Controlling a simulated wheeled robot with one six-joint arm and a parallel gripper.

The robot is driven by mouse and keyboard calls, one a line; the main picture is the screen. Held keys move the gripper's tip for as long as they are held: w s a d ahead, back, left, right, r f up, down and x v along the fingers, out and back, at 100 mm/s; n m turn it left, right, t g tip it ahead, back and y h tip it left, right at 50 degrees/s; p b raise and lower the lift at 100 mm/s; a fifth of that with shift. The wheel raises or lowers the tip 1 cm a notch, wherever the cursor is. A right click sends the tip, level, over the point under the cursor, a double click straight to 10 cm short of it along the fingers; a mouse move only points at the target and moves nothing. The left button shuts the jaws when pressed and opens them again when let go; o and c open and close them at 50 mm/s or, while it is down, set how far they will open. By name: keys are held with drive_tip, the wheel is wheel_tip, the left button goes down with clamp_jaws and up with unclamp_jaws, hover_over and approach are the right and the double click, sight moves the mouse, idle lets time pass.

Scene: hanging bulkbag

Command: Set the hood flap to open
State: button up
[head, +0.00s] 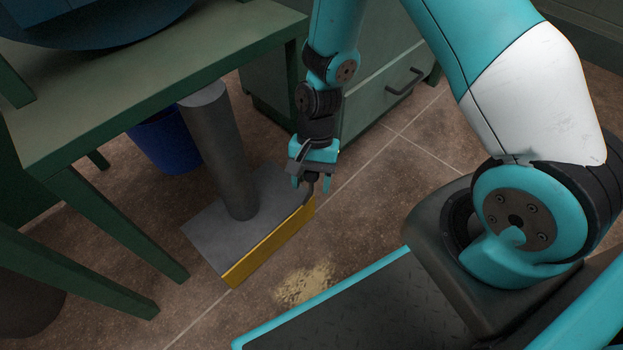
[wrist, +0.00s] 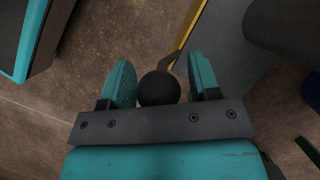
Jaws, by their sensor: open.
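My gripper (head: 311,184) hangs over the far right end of a grey base plate with a yellow edge. Its two teal fingers are open. A black ball knob (wrist: 159,89) sits between the fingers in the wrist view, with a gap on each side. A thin bent grey rod (wrist: 179,63) runs from near the knob toward the yellow edge (wrist: 187,24). In the head view the rod shows just under the gripper, and the fingers partly hide the knob. I cannot pick out the hood flap for certain in either view.
A grey post (head: 217,150) rises from the base plate (head: 205,240). A green table (head: 150,75) stands at left, with a blue bin (head: 165,140) beneath. A green drawer cabinet (head: 385,75) is behind my gripper. Spilled grain (head: 303,285) lies on the floor.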

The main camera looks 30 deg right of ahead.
clamp_jaws()
wheel_tip(320, 180, up, 8)
drive_tip(key=p, duration=0.9)
drive_tip(key=shift+r+p, duration=0.1)
drive_tip(key=shift+p, duration=0.3)
unclamp_jaws()
drive_tip(key=shift+f, duration=0.2)
drive_tip(key=p+v, duration=0.7)
drive_tip(key=v, duration=1)
drive_tip(key=shift+r+p, duration=0.25)
drive_tip(key=shift+p, duration=0.15)
drive_tip(key=shift+d, duration=0.1)
